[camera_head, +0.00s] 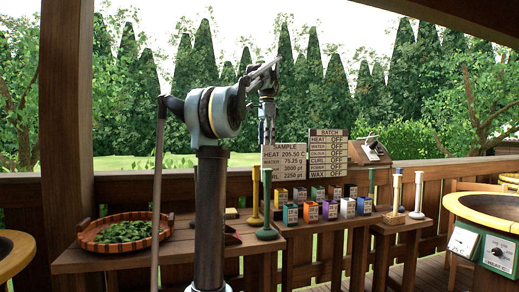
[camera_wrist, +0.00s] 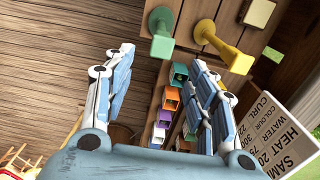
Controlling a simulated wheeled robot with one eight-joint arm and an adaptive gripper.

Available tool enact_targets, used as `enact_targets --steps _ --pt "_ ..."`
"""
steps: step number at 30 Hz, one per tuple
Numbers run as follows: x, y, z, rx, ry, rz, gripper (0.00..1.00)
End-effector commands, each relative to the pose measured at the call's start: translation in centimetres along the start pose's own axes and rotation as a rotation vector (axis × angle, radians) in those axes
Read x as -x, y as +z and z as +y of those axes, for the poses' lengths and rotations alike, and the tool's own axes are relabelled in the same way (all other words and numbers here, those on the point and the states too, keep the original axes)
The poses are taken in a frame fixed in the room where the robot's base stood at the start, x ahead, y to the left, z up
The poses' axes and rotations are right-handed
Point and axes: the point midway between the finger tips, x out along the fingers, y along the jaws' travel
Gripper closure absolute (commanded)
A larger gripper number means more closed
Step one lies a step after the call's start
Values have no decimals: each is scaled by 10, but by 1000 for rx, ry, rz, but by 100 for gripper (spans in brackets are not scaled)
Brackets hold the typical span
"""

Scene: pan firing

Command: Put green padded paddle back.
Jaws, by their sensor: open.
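A green padded paddle (camera_head: 267,205) stands upright on the wooden bench, its wide end down, beside a yellow one (camera_head: 254,196). In the wrist view a pale green paddle (camera_wrist: 162,32) lies just beyond the fingertips, roughly in line with the gap between them, with a yellow paddle (camera_wrist: 224,48) to its right.
Several coloured boxes (camera_head: 311,211) stand right of the green paddle. A sample sign (camera_head: 284,162) and a batch sign (camera_head: 328,150) rise behind. A tray of green leaves (camera_head: 125,232) lies at left.

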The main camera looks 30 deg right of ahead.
Motion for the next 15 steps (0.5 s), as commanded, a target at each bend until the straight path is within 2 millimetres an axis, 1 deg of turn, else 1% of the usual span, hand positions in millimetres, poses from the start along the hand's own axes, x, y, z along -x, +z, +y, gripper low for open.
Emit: enact_targets --steps 7,9,11,14,15 --pt "2 1 0 2 0 0 48" --pt "0 5 1 16 -1 1 48" --pt "-4 15 2 44 -4 2 48" --pt "-16 41 7 128 -11 7 48" --pt "-22 55 10 174 -15 9 48"
